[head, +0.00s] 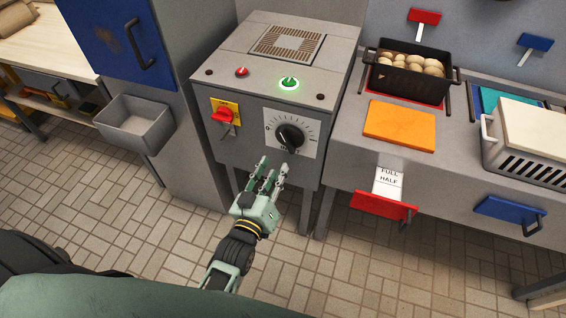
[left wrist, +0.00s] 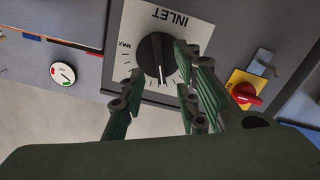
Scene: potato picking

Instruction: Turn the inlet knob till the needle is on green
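The black inlet knob (head: 291,137) sits on a white scale plate on the front of the grey machine. It also shows in the left wrist view (left wrist: 155,54), beside the upside-down word INLET and a MAX mark. My left gripper (head: 270,168) is just in front of and below the knob in the head view. Its fingers (left wrist: 158,68) are spread apart with the knob seen between and beyond their tips; contact cannot be told. A small round gauge (left wrist: 62,73) with red and green parts shows in the left wrist view; its exact needle reading is too small to tell. My right gripper is not in view.
A red switch on a yellow plate (head: 224,115) is left of the knob. A lit green button (head: 289,83) and a red button (head: 242,72) are on the machine's top. A red handle (head: 383,205) juts out at right. Floor before the machine is clear.

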